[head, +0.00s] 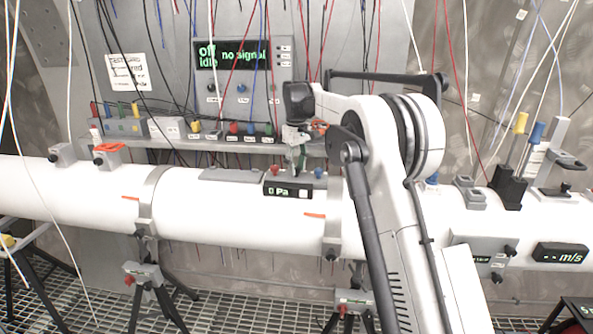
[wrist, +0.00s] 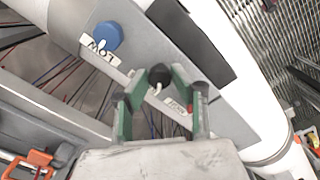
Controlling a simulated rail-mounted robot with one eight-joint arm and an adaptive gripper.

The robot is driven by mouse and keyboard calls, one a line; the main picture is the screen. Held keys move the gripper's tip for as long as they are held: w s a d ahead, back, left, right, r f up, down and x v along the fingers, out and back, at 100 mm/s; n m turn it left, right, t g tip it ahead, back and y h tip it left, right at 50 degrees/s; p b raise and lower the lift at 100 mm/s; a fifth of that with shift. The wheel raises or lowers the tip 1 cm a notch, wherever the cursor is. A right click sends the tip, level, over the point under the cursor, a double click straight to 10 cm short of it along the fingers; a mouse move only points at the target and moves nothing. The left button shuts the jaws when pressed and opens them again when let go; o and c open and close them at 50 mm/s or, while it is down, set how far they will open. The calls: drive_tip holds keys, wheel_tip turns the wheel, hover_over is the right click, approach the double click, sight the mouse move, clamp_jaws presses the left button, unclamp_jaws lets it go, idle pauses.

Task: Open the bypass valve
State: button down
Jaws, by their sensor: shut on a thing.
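A black knob (wrist: 159,74) with a white pointer sits between my gripper's fingers in the wrist view; I take it to be the bypass valve. My gripper (wrist: 163,92), with green inner pads, is shut on it. In the head view my gripper (head: 298,160) reaches down behind the pressure display (head: 288,190), which reads 0 Pa, and hides the knob. A blue knob (wrist: 102,37) labelled LOW is to the left in the wrist view. A red knob (wrist: 189,106) is mostly hidden by the right finger.
The white pipe (head: 90,195) runs across below the gripper. Behind it, a shelf (head: 180,143) carries coloured connectors under a panel (head: 243,58) reading "Off idle no signal". Many thin cables hang around the arm. An orange-handled fitting (head: 108,150) stands on the pipe at left.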

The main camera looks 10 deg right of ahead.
sight(296, 167)
drive_tip(key=n+b, duration=0.1)
drive_tip(key=n, duration=0.4)
drive_tip(key=shift+n, duration=0.3)
drive_tip(key=shift+n+b, duration=0.55)
drive_tip(key=shift+n, duration=1.65)
drive_tip(key=c, duration=1.5)
unclamp_jaws()
drive_tip(key=shift+o, duration=0.2)
wheel_tip(296, 167, up, 12)
drive_tip(key=shift+s+r, duration=0.1)
